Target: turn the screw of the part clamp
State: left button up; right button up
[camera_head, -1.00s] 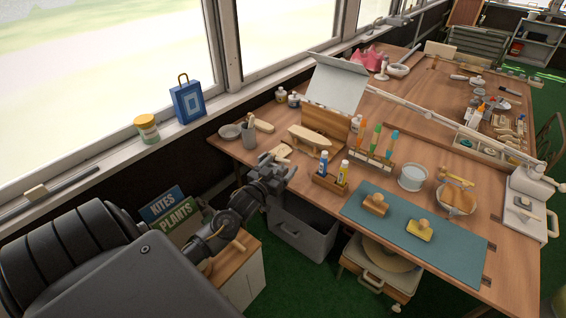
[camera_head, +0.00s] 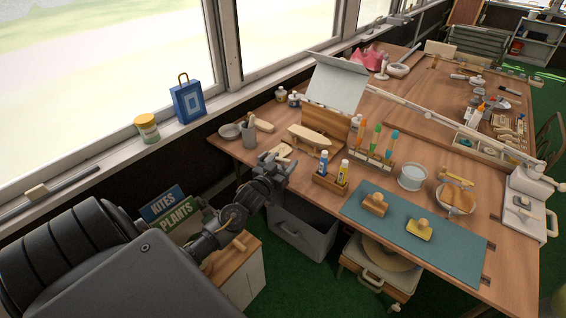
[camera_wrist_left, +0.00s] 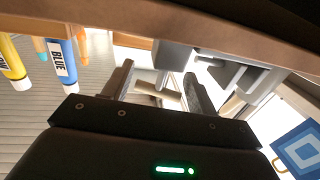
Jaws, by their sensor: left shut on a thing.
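The part clamp (camera_wrist_left: 178,55) shows in the left wrist view as a grey body against the brown table edge. Its screw (camera_wrist_left: 163,79) runs from the body toward my fingers. My left gripper (camera_wrist_left: 158,88) has one finger on each side of the screw's pale handle end (camera_wrist_left: 168,101) and is shut on it. In the head view my left gripper (camera_head: 274,164) is at the workbench's near left edge and hides most of the clamp. My right gripper is not in view.
The workbench (camera_head: 300,205) holds a wooden block with paint tubes (camera_head: 331,179), a wooden piece (camera_head: 310,140) and a teal mat (camera_head: 385,235). A grey bin (camera_head: 305,232) stands under the bench. A wooden cabinet (camera_head: 240,280) with signs behind it is close to my left arm.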

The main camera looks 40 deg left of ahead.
pick_arm(q)
jog(key=shift+r+n+y+p, duration=0.2)
jog(key=shift+n+y+p, duration=0.45)
jog(key=shift+y, duration=0.25)
jog(key=shift+f+n+g+y, duration=0.1)
jog(key=shift+n+g+y, duration=0.35)
jog(key=shift+y, duration=0.15)
jog(key=o, duration=1)
jog(key=shift+f, duration=0.1)
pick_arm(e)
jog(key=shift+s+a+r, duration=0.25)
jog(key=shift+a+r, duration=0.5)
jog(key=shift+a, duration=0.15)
pick_arm(q)
jog(key=shift+s, duration=0.1)
jog(key=v, duration=1)
jog(key=shift+s+d+b, duration=0.15)
jog(key=shift+s+b, duration=0.15)
jog(key=shift+b, duration=0.1)
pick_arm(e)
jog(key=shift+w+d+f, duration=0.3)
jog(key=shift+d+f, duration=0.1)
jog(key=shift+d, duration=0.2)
